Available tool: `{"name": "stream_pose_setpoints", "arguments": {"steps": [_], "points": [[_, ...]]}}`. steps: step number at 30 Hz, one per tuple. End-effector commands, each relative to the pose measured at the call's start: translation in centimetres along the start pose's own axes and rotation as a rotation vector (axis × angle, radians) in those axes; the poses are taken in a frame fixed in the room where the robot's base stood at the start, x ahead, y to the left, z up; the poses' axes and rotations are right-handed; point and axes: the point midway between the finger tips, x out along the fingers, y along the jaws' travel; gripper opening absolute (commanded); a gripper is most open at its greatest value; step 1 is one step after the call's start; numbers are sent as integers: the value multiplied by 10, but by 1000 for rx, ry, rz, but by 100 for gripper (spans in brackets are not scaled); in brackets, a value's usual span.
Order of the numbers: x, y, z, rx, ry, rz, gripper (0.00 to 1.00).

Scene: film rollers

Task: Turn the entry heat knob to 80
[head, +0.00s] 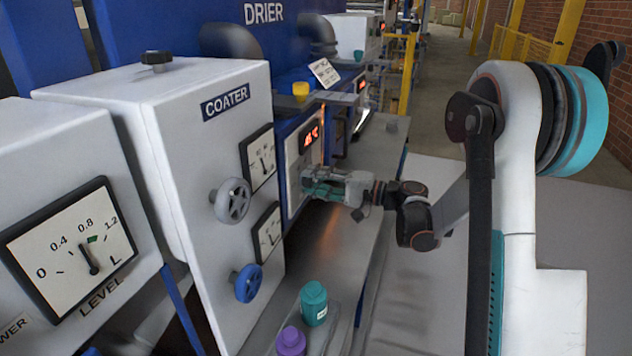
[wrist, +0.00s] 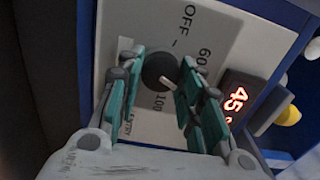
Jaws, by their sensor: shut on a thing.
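The entry heat knob (wrist: 158,66) is a dark round knob on a grey and white dial plate (wrist: 185,48) in the wrist view. The plate shows OFF, 60, 100 and part of ENTRY; an 80 mark is not visible. A pale pointer mark (wrist: 168,84) shows at the knob's lower right, between the 60 and 100 sides. My gripper (wrist: 161,58) has its teal fingers on either side of the knob, shut on it. In the head view my gripper (head: 322,186) reaches the panel past the coater, and hides the knob. A red display (wrist: 237,96) reads 45.
The white coater cabinet (head: 190,130) with a grey handwheel (head: 231,200) and a blue handwheel (head: 247,283) stands left of my gripper. A teal bottle (head: 314,303) and a purple bottle (head: 290,341) stand in front. A yellow knob (head: 300,90) is above the panel.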

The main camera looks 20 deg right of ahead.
Motion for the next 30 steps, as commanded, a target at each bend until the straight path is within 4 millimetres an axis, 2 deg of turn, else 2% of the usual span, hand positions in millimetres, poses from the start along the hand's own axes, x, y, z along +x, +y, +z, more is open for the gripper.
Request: {"name": "stream_pose_setpoints", "arguments": {"steps": [14,15,18,30], "points": [[0,0,0,15,1,1,10],[0,0,0,15,1,1,36],[0,0,0,15,1,1,54],[-5,0,0,15,1,0,54]]}}
